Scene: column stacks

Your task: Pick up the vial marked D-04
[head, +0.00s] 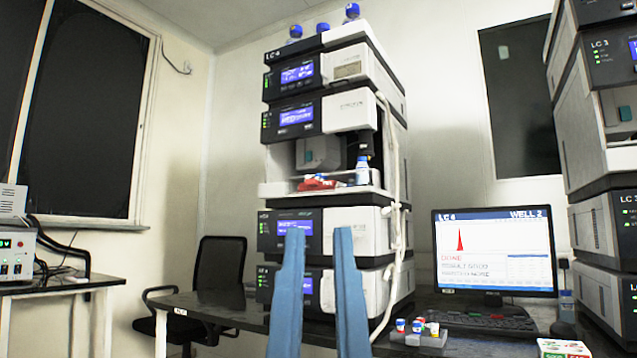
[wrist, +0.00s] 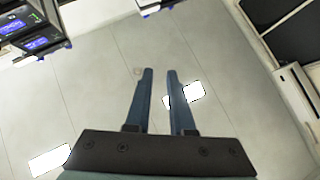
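Several small vials with red, blue, white and yellow parts (head: 417,326) stand in a grey rack (head: 432,341) on the bench at the lower right of the head view. Their markings are too small to read, so I cannot tell which is D-04. My gripper (head: 318,232) shows as two blue fingers standing upright in front of the instrument stack, left of the rack. The fingers are apart with nothing between them. In the wrist view my gripper (wrist: 160,72) is also open and empty, against a pale panelled surface with bright patches.
The LC 4 stack (head: 345,118) stands behind my fingers, with a red item (head: 317,184) and a bottle (head: 362,172) in its open bay. A monitor (head: 494,251), keyboard (head: 480,319) and white-green box (head: 563,348) are near the rack. Another stack (head: 602,222) stands right.

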